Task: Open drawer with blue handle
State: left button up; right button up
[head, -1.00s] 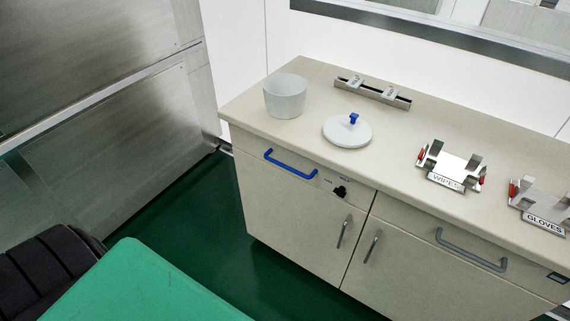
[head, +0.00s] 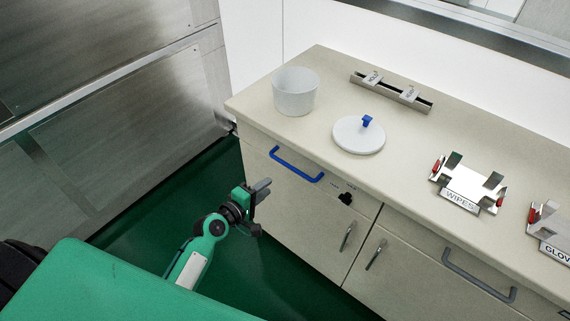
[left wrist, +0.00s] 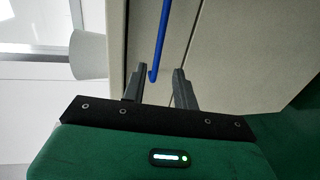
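The blue handle (head: 296,165) is a bar on the front of the upper left drawer (head: 258,145) of a beige cabinet. The drawer front looks flush with the cabinet. My left gripper (head: 262,189) is in front of the cabinet, lower and left of the handle, and apart from it in the head view. In the left wrist view the left gripper (left wrist: 160,86) has its two fingers spread with nothing between them. The blue handle (left wrist: 161,42) runs up from just beyond the fingertips there. My right gripper is not in view.
On the counter (head: 300,130) stand a white tub (head: 295,92), a round lid (head: 358,136) with a blue knob, a metal rail (head: 391,92), and WIPES (head: 468,184) and GLOVES (head: 552,228) holders. Grey handles mark other cabinet fronts. Green floor lies open before the cabinet.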

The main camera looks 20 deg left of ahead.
aim_at(292, 166)
pick_arm(q)
jog(key=p+x, duration=0.1)
jog(key=x, duration=1.2)
jog(key=shift+w+d, duration=0.1)
jog(key=shift+w, duration=0.25)
grip_shut()
